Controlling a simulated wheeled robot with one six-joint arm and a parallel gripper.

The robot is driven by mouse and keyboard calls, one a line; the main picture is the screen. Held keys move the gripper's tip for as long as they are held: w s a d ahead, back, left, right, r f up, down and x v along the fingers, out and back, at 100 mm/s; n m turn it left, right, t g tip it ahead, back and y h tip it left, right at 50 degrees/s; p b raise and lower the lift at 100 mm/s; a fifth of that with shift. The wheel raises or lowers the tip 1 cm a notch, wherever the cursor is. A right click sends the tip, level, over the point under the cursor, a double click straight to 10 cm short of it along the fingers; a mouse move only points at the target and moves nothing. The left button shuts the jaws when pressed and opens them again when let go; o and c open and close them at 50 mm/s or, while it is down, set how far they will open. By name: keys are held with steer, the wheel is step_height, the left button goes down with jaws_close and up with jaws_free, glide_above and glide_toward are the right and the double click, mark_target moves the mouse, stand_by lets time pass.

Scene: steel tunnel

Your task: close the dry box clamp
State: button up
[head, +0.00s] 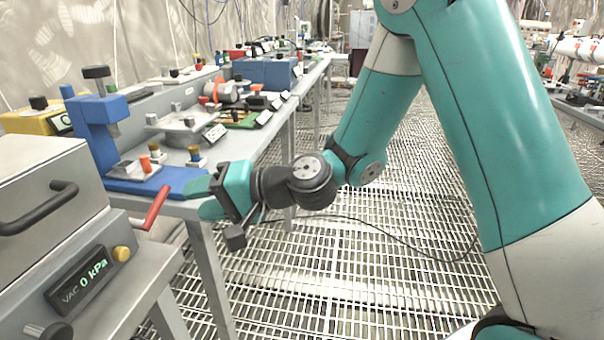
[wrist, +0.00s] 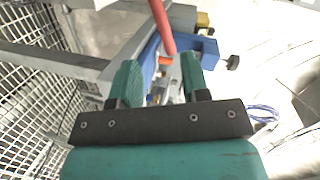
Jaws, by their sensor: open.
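The dry box (head: 50,200) is the grey cabinet at the left edge of the head view, with a black bar handle on its lid and a panel reading "VAC 0 kPa". Its clamp shows as a red lever (head: 155,208), tilted up and outward from the box's right side. In the wrist view the red lever (wrist: 162,26) comes down from the top, its end near the gap between my fingertips. My gripper (head: 198,199) has green fingers and is open and empty, right of the lever. In the wrist view my gripper (wrist: 160,64) has its fingers apart. Contact with the lever cannot be told.
A blue press-like fixture (head: 100,135) stands on the bench (head: 180,208) close behind my gripper. Several other devices line the bench further back. The grated floor (head: 300,270) to the right is open, crossed by a thin black cable.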

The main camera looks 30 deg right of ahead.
steer(key=v, duration=0.7)
steer(key=s+a+r+n+g+h+p, duration=0.2)
steer(key=s+a+r+n+g+p, duration=0.2)
steer(key=s+r+n+g+p, duration=0.45)
steer(key=s+d+r+n+h+p, duration=0.1)
steer(key=s+d+r+h, duration=0.1)
steer(key=s+h, duration=0.1)
steer(key=s+d+r+n+h+p, duration=0.1)
steer(key=s+d+h+p, duration=0.1)
steer(key=s, duration=0.4)
steer(key=shift+d+r+h+p, duration=0.3)
steer(key=shift+d+r+h, duration=0.05)
steer(key=shift+d+h, duration=0.1)
steer(key=shift+s, duration=0.1)
